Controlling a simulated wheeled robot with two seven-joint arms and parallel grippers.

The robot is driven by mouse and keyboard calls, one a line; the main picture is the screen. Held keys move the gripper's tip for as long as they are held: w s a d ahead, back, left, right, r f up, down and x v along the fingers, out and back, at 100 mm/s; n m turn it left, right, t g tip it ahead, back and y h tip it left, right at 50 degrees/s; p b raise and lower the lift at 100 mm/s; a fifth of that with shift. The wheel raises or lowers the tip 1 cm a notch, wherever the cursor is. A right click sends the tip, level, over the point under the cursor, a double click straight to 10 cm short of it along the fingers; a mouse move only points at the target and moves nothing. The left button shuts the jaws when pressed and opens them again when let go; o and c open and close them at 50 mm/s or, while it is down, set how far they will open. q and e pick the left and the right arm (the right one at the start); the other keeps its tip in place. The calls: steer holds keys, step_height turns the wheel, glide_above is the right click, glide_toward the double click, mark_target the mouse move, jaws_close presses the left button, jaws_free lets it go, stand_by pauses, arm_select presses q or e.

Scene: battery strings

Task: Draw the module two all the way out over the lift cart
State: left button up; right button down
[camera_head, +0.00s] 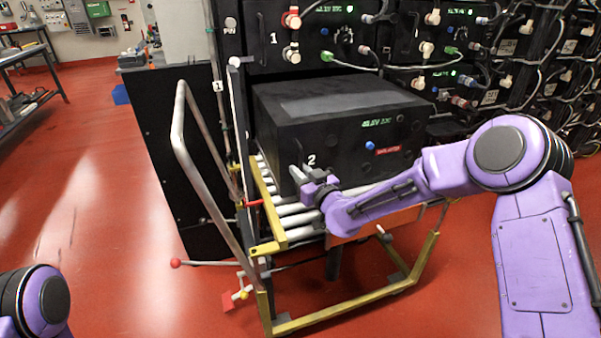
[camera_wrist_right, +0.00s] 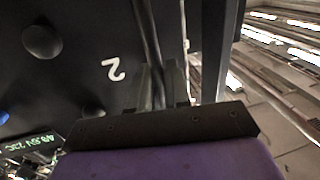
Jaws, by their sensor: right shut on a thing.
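Module two (camera_head: 345,132) is a large black box with a white 2, a green display and a red label on its front. It stands far forward of the rack face, over the rollers of the lift cart (camera_head: 292,208). Its rear end is hidden. My right gripper (camera_head: 314,184) is shut on the handle at the lower left of the module's front. In the right wrist view the fingers (camera_wrist_right: 164,82) close on a dark bar beside the 2 on the module face (camera_wrist_right: 75,85). My left gripper is out of view.
The rack with module one (camera_head: 272,45) and several cabled units stands behind. The cart's grey push rail (camera_head: 178,130) and yellow base frame (camera_head: 340,312) are at left and below. A red-knobbed lever (camera_head: 176,263) sticks out left. The red floor at left is clear.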

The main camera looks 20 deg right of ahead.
stand_by(0.3)
steer(key=shift+v, duration=1)
steer(key=c, duration=1.3)
jaws_free()
steer(key=shift+f, duration=0.1)
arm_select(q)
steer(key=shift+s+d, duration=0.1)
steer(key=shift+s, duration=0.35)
arm_select(e)
steer(key=shift+a, duration=0.1)
steer(key=shift+a, duration=0.1)
